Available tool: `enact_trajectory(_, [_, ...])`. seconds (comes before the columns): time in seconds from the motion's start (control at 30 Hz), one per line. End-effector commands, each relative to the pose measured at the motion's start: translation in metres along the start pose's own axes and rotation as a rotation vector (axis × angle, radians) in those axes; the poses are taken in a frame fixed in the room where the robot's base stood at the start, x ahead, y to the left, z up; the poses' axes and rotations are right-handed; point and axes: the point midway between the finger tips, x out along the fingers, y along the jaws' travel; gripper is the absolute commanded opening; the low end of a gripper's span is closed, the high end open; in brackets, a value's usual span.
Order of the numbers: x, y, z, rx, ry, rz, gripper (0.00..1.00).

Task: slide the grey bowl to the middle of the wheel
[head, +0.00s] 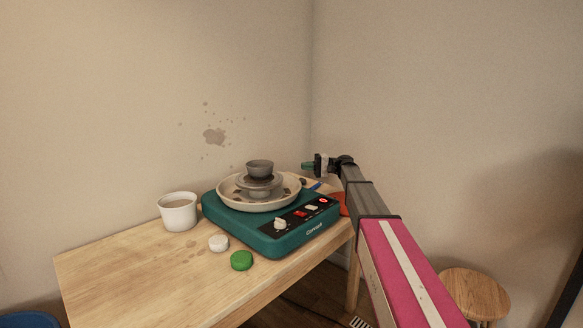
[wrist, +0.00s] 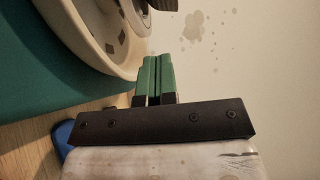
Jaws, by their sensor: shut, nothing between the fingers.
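The small grey bowl (head: 260,168) stands upright on the grey wheel (head: 260,189) in the head view. It looks near the middle from left to right; its offset in depth I cannot tell. A pale splash pan (head: 228,193) surrounds the wheel, on a teal machine (head: 265,235). My gripper (head: 306,166) is to the right of the bowl, apart from it, about level with it. In the wrist view the green fingers (wrist: 158,75) are shut and empty, beside the pan's rim (wrist: 85,40). A dark shape is cut off by that view's top edge.
A white cup (head: 178,212) stands left of the machine. A white round piece (head: 218,243) and a green one (head: 241,261) lie in front. An orange-red thing (head: 339,204) lies right of the machine. The wall is close behind; the table's left front is clear.

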Motion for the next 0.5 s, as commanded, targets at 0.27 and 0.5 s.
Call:
enact_trajectory(0.27, [0.046,0.0,0.001,0.0,-0.003,0.0,0.0])
enact_trajectory(0.5, [0.09,0.0,0.001,0.0,-0.002,0.0,0.0])
